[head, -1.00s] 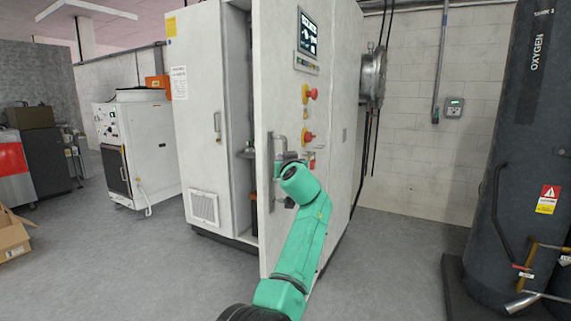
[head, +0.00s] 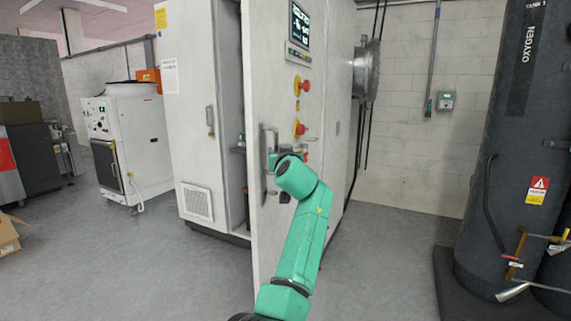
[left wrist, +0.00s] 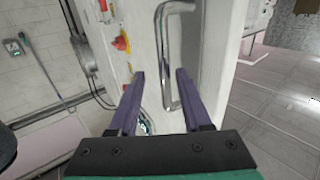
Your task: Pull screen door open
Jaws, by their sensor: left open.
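The screen door (head: 262,95) is a white cabinet door with a display (head: 300,25), red knobs and a vertical metal handle. It stands ajar, with a dark gap between it and the cabinet's other door. The handle (head: 264,150) is partly covered by my green arm in the head view. In the left wrist view the handle (left wrist: 165,60) shows as a bent metal bar. My left gripper (left wrist: 160,75) is open, its purple fingers on either side of the handle's lower part in that picture. I cannot tell whether they touch it. My right gripper is not in view.
The cabinet's other door (head: 190,110) is at the left of the gap. A white machine (head: 135,150) stands further left. A dark oxygen tank (head: 510,130) stands at the right. Grey floor (head: 385,265) is clear between the cabinet and the tank.

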